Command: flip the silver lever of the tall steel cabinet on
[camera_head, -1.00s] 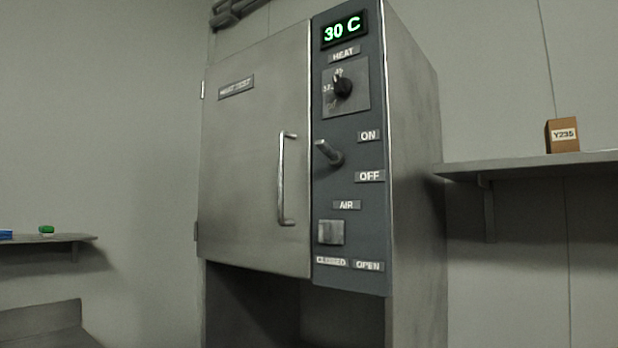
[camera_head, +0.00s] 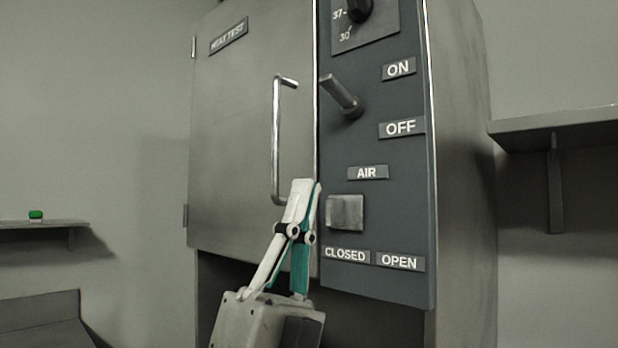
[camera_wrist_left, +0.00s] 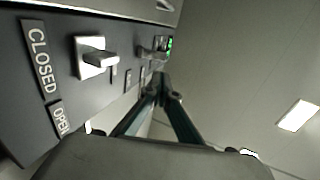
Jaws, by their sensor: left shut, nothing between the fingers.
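The tall steel cabinet (camera_head: 250,130) stands in front of me with a dark control panel on its right side. The silver lever (camera_head: 342,96) sticks out of the panel, left of the ON and OFF labels, its tip up and to the left of its base. My left gripper (camera_head: 306,186) is shut and empty, below the lever and in front of the door's edge, apart from the lever. In the left wrist view the shut fingers (camera_wrist_left: 163,88) point along the panel, and the lever (camera_wrist_left: 150,52) shows small beyond them. My right gripper is not in view.
The door handle (camera_head: 276,140) is just left of the lever. A square AIR switch (camera_head: 345,212) sits below it, near my gripper, and also shows in the left wrist view (camera_wrist_left: 92,57). A heat knob (camera_head: 358,8) is above. Shelves flank the cabinet.

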